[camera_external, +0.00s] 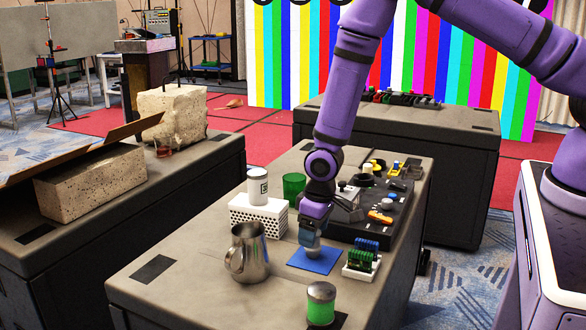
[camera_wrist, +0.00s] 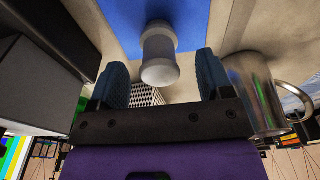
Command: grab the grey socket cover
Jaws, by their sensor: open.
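A grey, spool-shaped piece (camera_wrist: 160,52), which looks like the grey socket cover, stands on a blue mat (camera_wrist: 122,22). In the wrist view it lies between the two dark blue fingertips of my gripper (camera_wrist: 161,66), with visible gaps at the sides. The fingers are apart and hold nothing. In the outside view my gripper (camera_external: 309,237) points down over the blue mat (camera_external: 322,262). The grey piece is mostly hidden there by the fingers. I cannot tell exactly how far the fingers reach down around it.
A metal mug (camera_external: 248,255) stands left of the mat. A white perforated box (camera_external: 258,221) carrying a white can (camera_external: 257,187) is behind it. A green terminal block (camera_external: 362,260) is close on the right. A green-filled jar (camera_external: 321,304) stands in front. A black tray (camera_external: 395,215) of parts lies behind.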

